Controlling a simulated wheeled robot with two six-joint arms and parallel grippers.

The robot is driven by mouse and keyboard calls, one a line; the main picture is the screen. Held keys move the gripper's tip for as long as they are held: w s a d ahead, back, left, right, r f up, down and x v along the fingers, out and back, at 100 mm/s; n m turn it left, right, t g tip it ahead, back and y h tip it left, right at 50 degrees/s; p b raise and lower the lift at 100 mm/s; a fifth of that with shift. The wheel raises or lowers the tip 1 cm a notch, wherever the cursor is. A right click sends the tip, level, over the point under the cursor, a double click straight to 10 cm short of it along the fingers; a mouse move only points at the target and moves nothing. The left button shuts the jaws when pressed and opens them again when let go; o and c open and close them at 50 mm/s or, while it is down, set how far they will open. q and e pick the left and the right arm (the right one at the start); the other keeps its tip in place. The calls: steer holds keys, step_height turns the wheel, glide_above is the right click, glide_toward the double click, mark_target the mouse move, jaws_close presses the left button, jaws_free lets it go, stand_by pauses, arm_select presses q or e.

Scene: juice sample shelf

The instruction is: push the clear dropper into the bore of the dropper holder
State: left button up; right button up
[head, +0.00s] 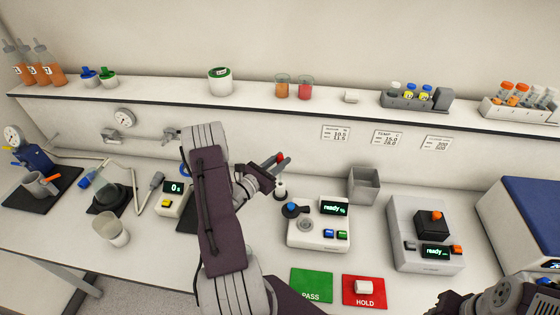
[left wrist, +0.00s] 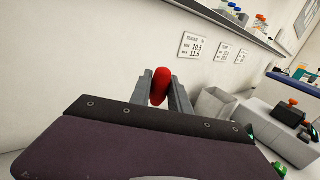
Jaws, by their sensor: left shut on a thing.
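The clear dropper shows mainly as its red bulb (head: 281,157), and the bulb also stands between the fingers in the left wrist view (left wrist: 160,87). My left gripper (head: 272,172) is shut on the dropper near the bulb. Just below it is a small pale, round piece with a dark top (head: 281,193), which looks like the dropper holder. The dropper's clear tube is too small to make out, so I cannot tell whether its tip is in the bore. My right gripper (head: 448,304) is partly in view at the bottom right; its jaws are unclear.
A white instrument (head: 318,235) with a "ready" display stands right of the holder, with a grey open bin (head: 363,186) behind it. Green PASS (head: 312,284) and red HOLD (head: 364,291) mats lie in front. The shelf edge (head: 300,108) runs above and behind.

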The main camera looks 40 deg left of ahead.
arm_select(q)
steer(key=b, duration=0.6)
glide_above(280, 183)
steer(key=shift+w+a+f, duration=0.1)
steer(key=shift+f, duration=3.2)
steer(key=o, duration=0.9)
steer(key=s, duration=0.3)
steer(key=s+b, duration=0.1)
steer(key=s, duration=0.2)
steer(key=s+b, duration=0.1)
steer(key=s, duration=0.2)
steer(key=shift+a, duration=0.35)
